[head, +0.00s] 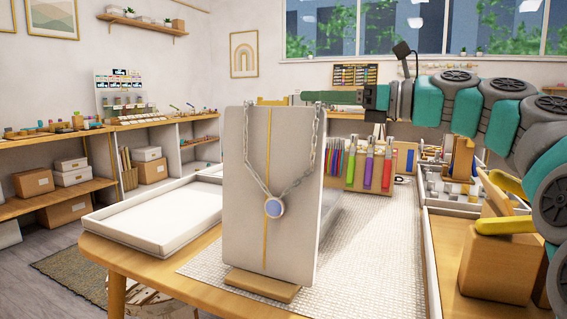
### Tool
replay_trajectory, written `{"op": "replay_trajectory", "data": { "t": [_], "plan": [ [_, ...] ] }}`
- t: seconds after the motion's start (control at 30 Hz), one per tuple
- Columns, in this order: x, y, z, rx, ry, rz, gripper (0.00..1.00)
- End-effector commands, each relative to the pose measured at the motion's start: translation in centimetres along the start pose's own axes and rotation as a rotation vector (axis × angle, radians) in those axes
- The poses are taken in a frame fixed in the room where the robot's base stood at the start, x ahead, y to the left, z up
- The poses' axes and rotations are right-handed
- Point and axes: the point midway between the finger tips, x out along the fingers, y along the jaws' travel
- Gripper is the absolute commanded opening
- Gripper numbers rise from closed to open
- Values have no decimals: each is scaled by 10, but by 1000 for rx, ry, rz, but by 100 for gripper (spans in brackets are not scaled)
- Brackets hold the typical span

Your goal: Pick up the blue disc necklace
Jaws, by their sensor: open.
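The blue disc necklace has a silver chain and a round blue pendant (273,208) in a pale rim. It hangs on the front of an upright cream display board (240,240), with both chain sides going over the top edge. My gripper (272,101) is at the board's top edge, between the two chain strands in the picture. Only its yellow tip part shows; the board hides what lies below and behind. It is open; I cannot tell whether it touches the chain. My arm reaches in from the right.
The board stands on a wooden foot on a table with a woven mat (375,255). An empty white tray (150,222) is at left. Coloured tools (370,168) stand behind, and a wooden block (495,255) with yellow-handled tools is at right.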

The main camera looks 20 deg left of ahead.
Motion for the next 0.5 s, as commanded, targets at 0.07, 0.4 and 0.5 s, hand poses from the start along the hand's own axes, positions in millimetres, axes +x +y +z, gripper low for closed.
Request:
{"op": "replay_trajectory", "data": {
  "t": [0.07, 0.4, 0.5],
  "plan": [
    [12, 0, -2, 1, 3, 3, 60],
    [37, 0, -2, 0, 0, 0, 60],
    [37, 0, -2, 0, 0, 0, 58]
  ]
}}
